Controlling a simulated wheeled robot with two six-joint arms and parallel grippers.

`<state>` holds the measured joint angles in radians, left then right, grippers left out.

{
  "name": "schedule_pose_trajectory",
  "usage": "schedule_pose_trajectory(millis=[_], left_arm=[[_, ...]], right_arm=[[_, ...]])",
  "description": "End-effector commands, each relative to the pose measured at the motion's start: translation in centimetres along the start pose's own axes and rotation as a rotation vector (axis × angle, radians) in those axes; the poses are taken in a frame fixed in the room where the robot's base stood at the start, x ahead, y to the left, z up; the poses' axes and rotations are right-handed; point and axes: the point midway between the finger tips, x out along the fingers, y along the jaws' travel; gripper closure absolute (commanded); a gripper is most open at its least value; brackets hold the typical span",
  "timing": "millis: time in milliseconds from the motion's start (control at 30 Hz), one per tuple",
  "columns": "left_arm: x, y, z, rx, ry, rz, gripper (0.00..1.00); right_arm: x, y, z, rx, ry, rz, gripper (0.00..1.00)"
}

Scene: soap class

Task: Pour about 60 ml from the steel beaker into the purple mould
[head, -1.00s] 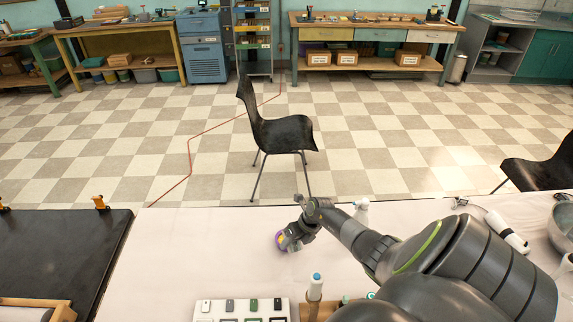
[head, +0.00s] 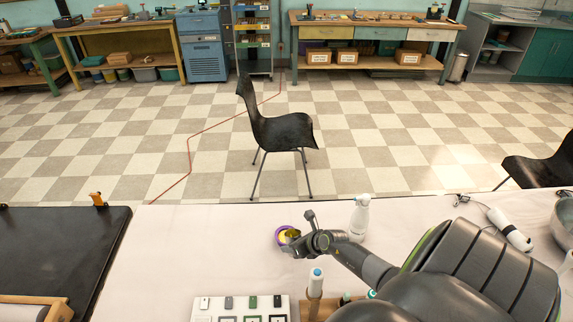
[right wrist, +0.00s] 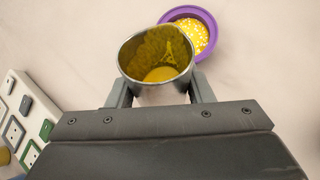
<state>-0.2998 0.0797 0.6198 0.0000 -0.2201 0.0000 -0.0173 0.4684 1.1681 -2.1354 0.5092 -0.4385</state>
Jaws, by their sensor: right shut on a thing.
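The steel beaker (right wrist: 157,82) is between the fingers of my right gripper (right wrist: 160,92), which is shut on it. Its mouth faces the wrist camera; the inner wall looks yellow and yellow liquid (right wrist: 163,74) shows at the bottom. The purple mould (right wrist: 211,25) lies on the table just beyond the beaker's rim, partly hidden by it. Yellow content with pale specks (right wrist: 190,33) is in the mould. In the head view the mould (head: 280,238) shows beside my right gripper (head: 297,241). No stream of liquid is visible. My left gripper is not in view.
A white spray bottle (head: 359,218) stands right of the gripper, close behind my arm. A white hand tool (head: 508,230) lies at right. The cloth left of the mould is clear.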

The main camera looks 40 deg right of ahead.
Motion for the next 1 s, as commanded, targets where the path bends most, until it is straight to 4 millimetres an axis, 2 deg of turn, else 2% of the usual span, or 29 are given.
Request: schedule_pose_trajectory(millis=[33, 200, 667, 800, 1000], left_arm=[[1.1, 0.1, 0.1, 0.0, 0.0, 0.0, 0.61], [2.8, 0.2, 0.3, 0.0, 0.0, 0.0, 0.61], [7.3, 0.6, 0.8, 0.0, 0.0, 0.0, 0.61], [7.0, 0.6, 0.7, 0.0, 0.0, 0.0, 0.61], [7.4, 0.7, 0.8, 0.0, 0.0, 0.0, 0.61]], right_arm=[[0.5, 0.0, -0.9, -0.01, -0.026, -0.004, 0.8], [0.8, 0.0, -1.9, -0.039, -0.101, -0.017, 0.8], [1.3, 0.1, -3.6, -0.101, -0.253, -0.042, 0.8], [-0.5, 0.7, -2.4, -0.128, -0.321, -0.053, 0.8], [-2.0, 1.1, -1.5, -0.155, -0.389, -0.065, 0.8]])
